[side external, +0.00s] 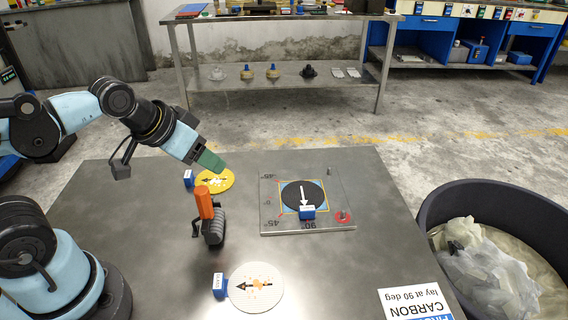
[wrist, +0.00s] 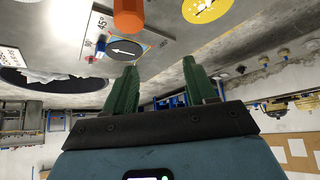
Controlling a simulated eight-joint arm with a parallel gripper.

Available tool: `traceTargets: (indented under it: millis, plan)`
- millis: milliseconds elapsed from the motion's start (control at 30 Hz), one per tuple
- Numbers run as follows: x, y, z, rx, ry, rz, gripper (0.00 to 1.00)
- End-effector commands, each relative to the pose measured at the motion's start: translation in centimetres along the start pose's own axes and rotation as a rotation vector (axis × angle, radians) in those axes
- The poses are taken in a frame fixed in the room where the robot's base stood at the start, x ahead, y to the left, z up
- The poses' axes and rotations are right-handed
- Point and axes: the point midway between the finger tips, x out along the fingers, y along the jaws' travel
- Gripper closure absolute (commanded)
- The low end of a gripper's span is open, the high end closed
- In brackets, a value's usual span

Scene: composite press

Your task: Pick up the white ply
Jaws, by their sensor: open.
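The white ply (side external: 255,287) is a round white disc with a black arrow and orange marks. It lies flat near the front of the metal table in the side view, with a blue tab (side external: 220,285) at its left edge. My gripper (side external: 210,160) has green fingers and hangs above the yellow ply (side external: 215,181), well behind and above the white ply. In the wrist view my gripper (wrist: 160,85) shows its two green fingers spread apart with nothing between them. The white ply cannot be made out in the wrist view.
An orange-handled roller (side external: 207,217) stands between the yellow and white plies. A square plate (side external: 268,222) with angle marks holds a black ply (side external: 304,196) with a blue tab. A carbon sign (side external: 415,302) lies front right. A black bin (side external: 440,210) stands right of the table.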

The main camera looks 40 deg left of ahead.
Motion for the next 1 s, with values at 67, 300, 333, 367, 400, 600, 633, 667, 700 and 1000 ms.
traceTargets:
  millis: [67, 300, 333, 367, 400, 600, 633, 667, 700, 1000]
  plan:
    - [0.0, 0.0, 0.0, 0.000, 0.000, 0.000, 0.44]
    - [0.0, 0.0, 0.0, 0.000, 0.000, 0.000, 0.51]
    - [0.0, 0.0, 0.0, 0.000, 0.000, 0.000, 0.51]
    - [0.0, 0.0, 0.0, 0.000, 0.000, 0.000, 0.51]
    - [0.0, 0.0, 0.0, 0.000, 0.000, 0.000, 0.51]
    - [-0.5, 0.0, -0.4, 0.000, 0.000, 0.000, 0.51]
    - [-0.8, 0.0, -0.6, 0.000, 0.000, 0.000, 0.51]
    - [-1.1, 0.0, -0.8, 0.000, 0.000, 0.000, 0.51]
    - [-1.7, 0.0, -1.2, 0.000, 0.000, 0.000, 0.51]
    - [-4.4, 3.0, -2.0, -0.136, -0.108, 0.046, 0.51]
